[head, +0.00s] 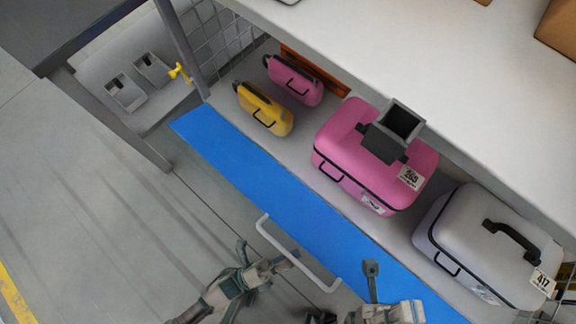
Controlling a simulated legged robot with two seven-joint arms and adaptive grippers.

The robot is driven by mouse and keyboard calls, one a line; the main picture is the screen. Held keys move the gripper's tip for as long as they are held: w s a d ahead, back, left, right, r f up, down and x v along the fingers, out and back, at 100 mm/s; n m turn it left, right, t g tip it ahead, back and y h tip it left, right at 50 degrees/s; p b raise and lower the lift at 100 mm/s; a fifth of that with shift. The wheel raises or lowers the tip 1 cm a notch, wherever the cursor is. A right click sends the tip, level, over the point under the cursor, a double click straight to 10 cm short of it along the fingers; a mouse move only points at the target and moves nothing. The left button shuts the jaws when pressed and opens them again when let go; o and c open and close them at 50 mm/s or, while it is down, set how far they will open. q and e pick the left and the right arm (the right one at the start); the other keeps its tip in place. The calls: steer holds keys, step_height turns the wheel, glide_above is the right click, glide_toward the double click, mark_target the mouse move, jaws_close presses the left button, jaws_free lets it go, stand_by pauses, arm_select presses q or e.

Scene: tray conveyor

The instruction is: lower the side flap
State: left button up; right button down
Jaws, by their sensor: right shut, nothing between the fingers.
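The side flap (260,187) is a long blue panel running diagonally along the front of the grey shelf; its exact tilt is hard to tell. A pale bar handle (296,250) is fixed along its lower edge. My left gripper (264,254) is at the bottom centre, its fingers spread, beside the handle's left half; whether one finger touches the bar is unclear. My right gripper (371,268) is shut and empty, in front of the blue panel, to the right of the handle's right end. The bottom picture edge cuts off part of my arms.
Behind the flap stand a yellow case (264,110), a small pink case (294,80), a large pink case (350,145) with a dark open box (394,132) on it, and a grey case (480,235). Grey posts (181,50) stand at left. Floor at lower left is clear.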

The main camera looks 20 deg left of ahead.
arm_select(q)
steer(key=shift+s+r, duration=0.15)
steer(key=shift+r, duration=0.1)
